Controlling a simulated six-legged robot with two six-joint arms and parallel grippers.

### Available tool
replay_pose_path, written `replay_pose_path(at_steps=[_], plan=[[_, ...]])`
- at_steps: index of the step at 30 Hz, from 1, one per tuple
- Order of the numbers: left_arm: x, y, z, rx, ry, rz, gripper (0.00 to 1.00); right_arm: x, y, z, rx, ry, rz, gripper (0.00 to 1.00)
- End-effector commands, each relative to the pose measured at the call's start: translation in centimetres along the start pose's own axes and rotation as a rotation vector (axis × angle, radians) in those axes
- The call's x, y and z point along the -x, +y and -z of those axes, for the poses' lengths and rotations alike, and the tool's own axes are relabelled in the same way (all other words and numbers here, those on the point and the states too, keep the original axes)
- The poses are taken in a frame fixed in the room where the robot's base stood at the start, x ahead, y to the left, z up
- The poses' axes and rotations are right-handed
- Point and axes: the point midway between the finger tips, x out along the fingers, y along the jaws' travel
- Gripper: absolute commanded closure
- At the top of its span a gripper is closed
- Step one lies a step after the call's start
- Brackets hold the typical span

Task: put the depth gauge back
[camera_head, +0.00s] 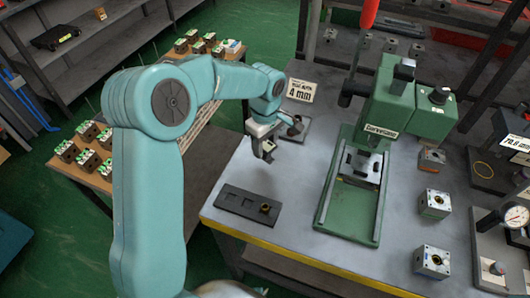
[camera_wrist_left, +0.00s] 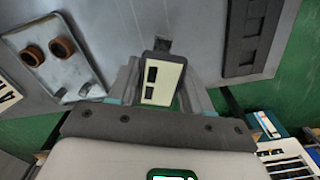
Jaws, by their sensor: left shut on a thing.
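My left gripper (camera_head: 264,148) is over the grey bench. In the left wrist view it (camera_wrist_left: 160,92) is shut on a small cream block with black windows and a dark edge, which I take to be the depth gauge (camera_wrist_left: 163,80). In the head view the held piece is small and dark, and its lower end is hard to make out. A light plate with two brown round cups (camera_wrist_left: 68,68) lies to the left in the wrist view. It also shows beside the gripper in the head view (camera_head: 303,128). My right gripper is not in view.
A dark recessed tray (camera_head: 235,201) lies at the bench's front left, holding a small brass ring. A green press (camera_head: 372,150) stands right of the gripper, with metal blocks (camera_head: 434,203) beyond it. A "4 mm" sign (camera_head: 301,90) stands behind. Bare bench lies between tray and press.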

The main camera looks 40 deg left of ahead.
Motion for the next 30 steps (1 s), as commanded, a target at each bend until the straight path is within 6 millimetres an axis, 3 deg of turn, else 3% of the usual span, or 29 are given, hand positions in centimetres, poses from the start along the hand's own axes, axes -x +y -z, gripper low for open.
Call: replay_pose_path(at_steps=[6,19,20,21,22,30], plan=[[-3.5,-0.1,0.0,-0.001,-0.001,0.003,0.92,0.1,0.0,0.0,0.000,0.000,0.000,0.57],[-4.3,0.0,0.0,-0.001,0.000,0.000,0.92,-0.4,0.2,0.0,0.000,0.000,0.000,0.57],[-4.2,0.0,0.0,-0.001,0.000,0.001,0.45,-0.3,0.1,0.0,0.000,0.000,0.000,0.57],[-4.1,0.0,0.0,-0.001,-0.001,0.001,0.32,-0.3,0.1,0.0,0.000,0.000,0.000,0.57],[-4.1,0.0,0.0,-0.001,-0.001,0.001,0.26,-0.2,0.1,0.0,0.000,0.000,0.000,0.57],[-4.1,0.0,0.0,-0.001,-0.001,0.001,0.26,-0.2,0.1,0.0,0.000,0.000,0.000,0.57]])
